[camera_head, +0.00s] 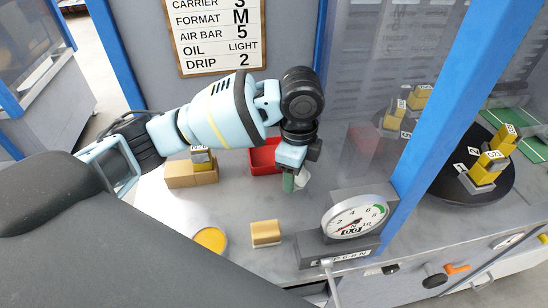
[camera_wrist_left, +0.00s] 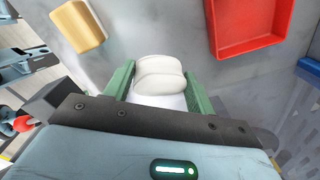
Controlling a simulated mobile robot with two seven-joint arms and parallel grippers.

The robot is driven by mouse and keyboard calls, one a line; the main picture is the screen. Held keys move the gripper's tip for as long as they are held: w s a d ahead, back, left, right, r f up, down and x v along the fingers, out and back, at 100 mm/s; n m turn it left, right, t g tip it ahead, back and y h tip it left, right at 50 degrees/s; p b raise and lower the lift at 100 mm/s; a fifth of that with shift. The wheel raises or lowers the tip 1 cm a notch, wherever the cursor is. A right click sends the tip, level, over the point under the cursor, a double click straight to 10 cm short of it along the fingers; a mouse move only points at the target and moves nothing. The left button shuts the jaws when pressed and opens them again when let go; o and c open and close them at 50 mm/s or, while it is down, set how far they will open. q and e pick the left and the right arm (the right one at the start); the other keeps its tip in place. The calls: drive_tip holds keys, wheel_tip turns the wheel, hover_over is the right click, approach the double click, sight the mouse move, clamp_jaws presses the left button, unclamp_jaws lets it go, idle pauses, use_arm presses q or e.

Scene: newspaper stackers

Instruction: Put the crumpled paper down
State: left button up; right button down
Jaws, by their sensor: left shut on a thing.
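The crumpled paper (camera_wrist_left: 160,72) is a smooth-looking white lump between the green fingers of my left gripper (camera_wrist_left: 160,88) in the left wrist view. The gripper is shut on it. In the head view my left gripper (camera_head: 294,184) points down above the grey worktop, in front of the red tray, with a bit of the white paper (camera_head: 303,178) showing beside the finger. The paper appears held above the surface; the exact gap is hard to tell. My right gripper is not in view.
The red tray (camera_head: 262,158) stands behind the gripper. A tan block (camera_head: 265,233), a yellow round lid (camera_head: 210,240) and a dial gauge (camera_head: 352,218) stand nearer. A cardboard-coloured box (camera_head: 190,178) is at left. A blue post (camera_head: 425,130) rises at right. Worktop between them is bare.

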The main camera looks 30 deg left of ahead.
use_arm(q)
drive_tip(key=m, duration=0.2)
drive_tip(key=w+d+m, duration=0.1)
drive_tip(key=d+m, duration=0.1)
drive_tip(key=m, duration=0.1)
drive_tip(key=shift+w+f+m+b, duration=0.15)
drive_tip(key=shift+w+m+b, duration=0.15)
drive_tip(key=shift+w, duration=0.1)
drive_tip(key=m, duration=0.2)
drive_tip(key=w+d+m, duration=0.1)
drive_tip(key=m, duration=0.2)
drive_tip(key=shift+w+d+m, duration=0.3)
drive_tip(key=shift+d+m, duration=0.1)
drive_tip(key=shift+a, duration=0.1)
hover_over(272, 157)
drive_tip(key=shift+s+d+f, duration=0.15)
drive_tip(key=shift+d+f, duration=0.3)
drive_tip(key=shift+f, duration=0.2)
drive_tip(key=shift+w+a+f, duration=0.1)
drive_tip(key=shift+a+f, duration=0.1)
drive_tip(key=shift+f, duration=0.7)
drive_tip(key=shift+w+a+f, duration=0.1)
drive_tip(key=shift+a+f, duration=0.1)
drive_tip(key=shift+f, duration=0.7)
drive_tip(key=shift+f, duration=0.2)
drive_tip(key=o, duration=1)
drive_tip(key=shift+c, duration=0.2)
drive_tip(key=shift+r, duration=0.1)
